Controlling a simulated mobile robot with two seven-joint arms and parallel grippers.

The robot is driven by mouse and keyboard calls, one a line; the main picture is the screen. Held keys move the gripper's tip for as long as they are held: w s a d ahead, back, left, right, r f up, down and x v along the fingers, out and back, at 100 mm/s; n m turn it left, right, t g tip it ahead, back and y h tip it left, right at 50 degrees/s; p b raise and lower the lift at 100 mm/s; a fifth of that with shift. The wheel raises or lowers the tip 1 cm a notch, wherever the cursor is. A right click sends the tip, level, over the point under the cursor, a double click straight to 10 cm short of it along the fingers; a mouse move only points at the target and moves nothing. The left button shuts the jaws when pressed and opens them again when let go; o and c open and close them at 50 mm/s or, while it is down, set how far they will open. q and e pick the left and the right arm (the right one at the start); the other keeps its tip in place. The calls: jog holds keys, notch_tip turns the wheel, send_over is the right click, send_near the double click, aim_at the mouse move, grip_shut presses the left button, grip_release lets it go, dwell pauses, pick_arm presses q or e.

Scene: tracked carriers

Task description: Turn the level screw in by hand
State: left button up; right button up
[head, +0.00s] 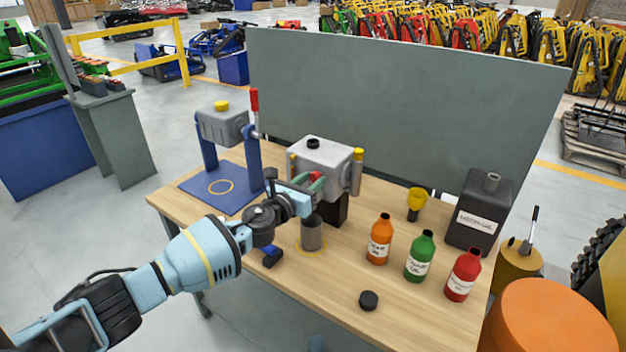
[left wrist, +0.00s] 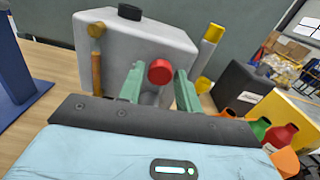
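The level screw, a round red head (left wrist: 160,71), shows on the front of the grey housing (left wrist: 110,45) in the left wrist view. A bit of the red screw (head: 316,176) also shows in the head view, partly hidden by my gripper. My left gripper (head: 306,182) is at the housing's front face. Its two green fingers (left wrist: 161,78) are apart, one on each side of the red head, with a narrow gap visible on both sides. I cannot tell how deep the screw sits. My right gripper is not in view.
A grey cup (head: 312,236) stands on the bench below the gripper. Orange (head: 379,240), green (head: 420,257) and red (head: 463,276) bottles and a black cap (head: 369,300) are to the right. A blue stand (head: 222,187) is left. A grey panel (head: 400,110) closes the back.

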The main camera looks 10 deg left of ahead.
pick_arm(q)
jog(key=shift+o, duration=1.1)
